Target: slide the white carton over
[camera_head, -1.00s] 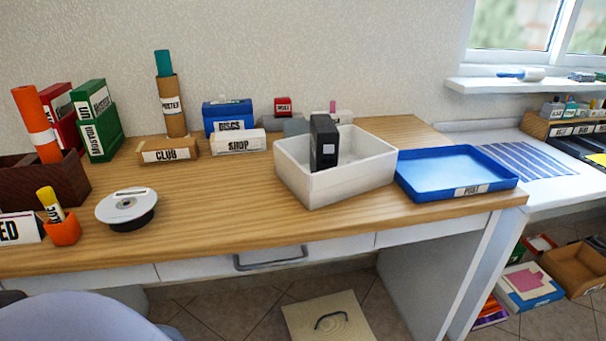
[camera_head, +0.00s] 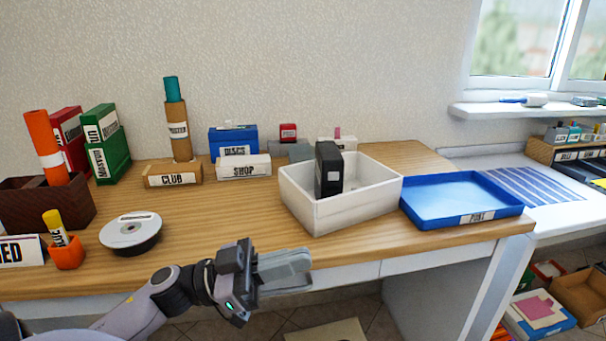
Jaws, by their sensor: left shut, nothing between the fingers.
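The white carton (camera_head: 345,214) is an open box standing on the wooden desk, right of the middle. A black box (camera_head: 328,170) stands upright inside it. My left gripper (camera_head: 308,268) is in front of the desk's front edge, below and a little left of the carton. Its fingers are shut and empty, pointing right. It appears apart from the carton. My right gripper is not in view.
A blue tray (camera_head: 460,200) stands close on the carton's right. SHOP (camera_head: 243,167) and CLUB (camera_head: 174,175) holders stand behind. The desk (camera_head: 225,210) is bare left of the carton.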

